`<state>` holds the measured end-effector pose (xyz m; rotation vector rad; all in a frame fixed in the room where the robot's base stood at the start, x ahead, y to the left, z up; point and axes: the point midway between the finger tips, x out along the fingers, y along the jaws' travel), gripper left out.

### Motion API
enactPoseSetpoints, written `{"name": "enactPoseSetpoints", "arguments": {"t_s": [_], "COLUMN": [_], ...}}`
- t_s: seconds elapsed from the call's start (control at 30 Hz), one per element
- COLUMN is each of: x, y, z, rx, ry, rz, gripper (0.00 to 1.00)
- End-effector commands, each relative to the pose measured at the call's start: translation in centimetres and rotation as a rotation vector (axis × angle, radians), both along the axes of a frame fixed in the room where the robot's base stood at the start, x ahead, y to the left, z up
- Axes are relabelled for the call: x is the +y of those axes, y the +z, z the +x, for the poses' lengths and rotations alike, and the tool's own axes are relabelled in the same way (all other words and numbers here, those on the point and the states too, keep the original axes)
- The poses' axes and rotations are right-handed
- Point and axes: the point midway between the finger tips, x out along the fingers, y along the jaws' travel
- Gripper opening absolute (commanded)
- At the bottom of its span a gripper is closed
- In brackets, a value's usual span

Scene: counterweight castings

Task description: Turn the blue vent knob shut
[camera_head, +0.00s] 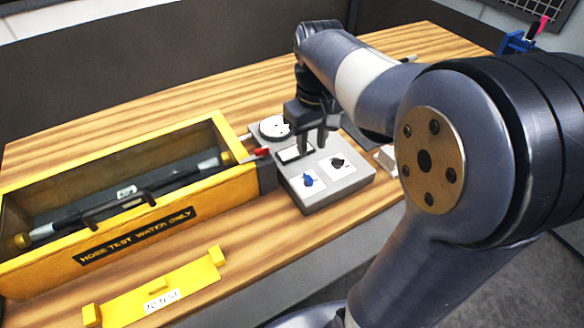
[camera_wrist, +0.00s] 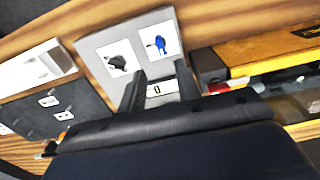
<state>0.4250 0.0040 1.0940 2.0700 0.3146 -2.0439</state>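The blue vent knob (camera_head: 308,181) sits on a white plate at the near left of a grey control box. It also shows in the wrist view (camera_wrist: 160,43), upper middle. A black knob (camera_head: 337,162) is on a second white plate to its right, also seen in the wrist view (camera_wrist: 118,62). My gripper (camera_head: 313,142) is above the far part of the box, behind both knobs and touching neither. In the wrist view its two fingers (camera_wrist: 160,84) stand apart on either side of a small display reading 0 (camera_wrist: 158,90). Nothing shows between the fingertips.
A round gauge (camera_head: 274,127) is at the box's far left. A yellow trough (camera_head: 150,222) marked "HOSE TEST WATER ONLY" holds a hose, with a red part (camera_head: 262,151) at its right end by the box. A yellow bracket (camera_head: 160,297) lies in front on the wooden bench.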

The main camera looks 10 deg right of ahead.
Motion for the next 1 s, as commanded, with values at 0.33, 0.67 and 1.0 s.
{"name": "enactPoseSetpoints", "arguments": {"t_s": [0.33, 0.67, 1.0], "x": [0.0, 0.0, 0.0], "y": [-3.2, -9.1, -10.9], "z": [0.5, 0.5, 0.5], "rx": [0.019, 0.018, 0.014], "ry": [0.011, 0.01, 0.01], "rz": [-0.003, -0.003, -0.002], "gripper": [0.32, 0.32, 0.32]}}
